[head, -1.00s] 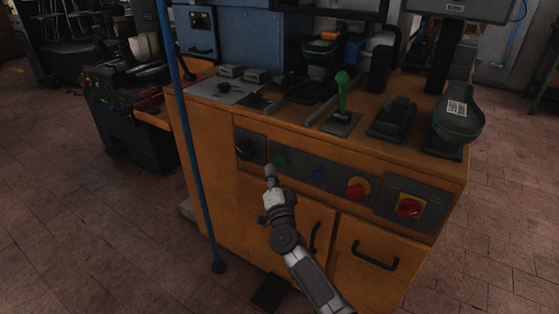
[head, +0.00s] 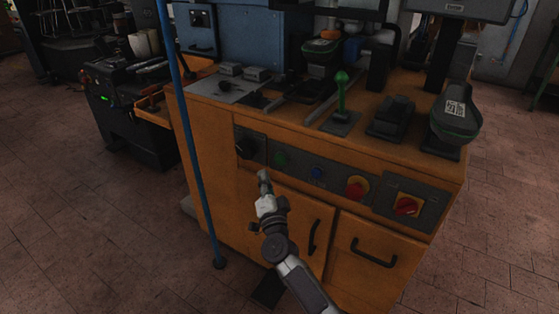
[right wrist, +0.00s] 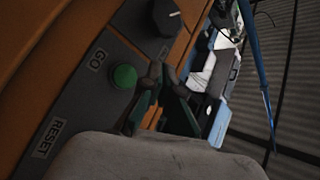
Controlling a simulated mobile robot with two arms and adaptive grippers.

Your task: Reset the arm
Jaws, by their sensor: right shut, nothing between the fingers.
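My right gripper (head: 264,178) is shut and empty. In the head view it shows in front of the orange cabinet, below the control panel (head: 268,151) and lower left of the green button (head: 280,158). A blue button (head: 318,173) is on the panel to the right of the green one. In the right wrist view, the shut fingers (right wrist: 163,82) show beside the green button (right wrist: 124,76), which has a GO label (right wrist: 98,60). A RESET label (right wrist: 47,138) is farther down the panel; my gripper body may hide its button. My left gripper is not in view.
The panel also has a black knob (head: 245,148), a red knob (head: 356,188) and a red switch (head: 408,205). A green-handled lever (head: 341,92) stands on the cabinet top. A blue pole (head: 190,140) stands left of my arm. Door handles (head: 374,254) stick out below the panel.

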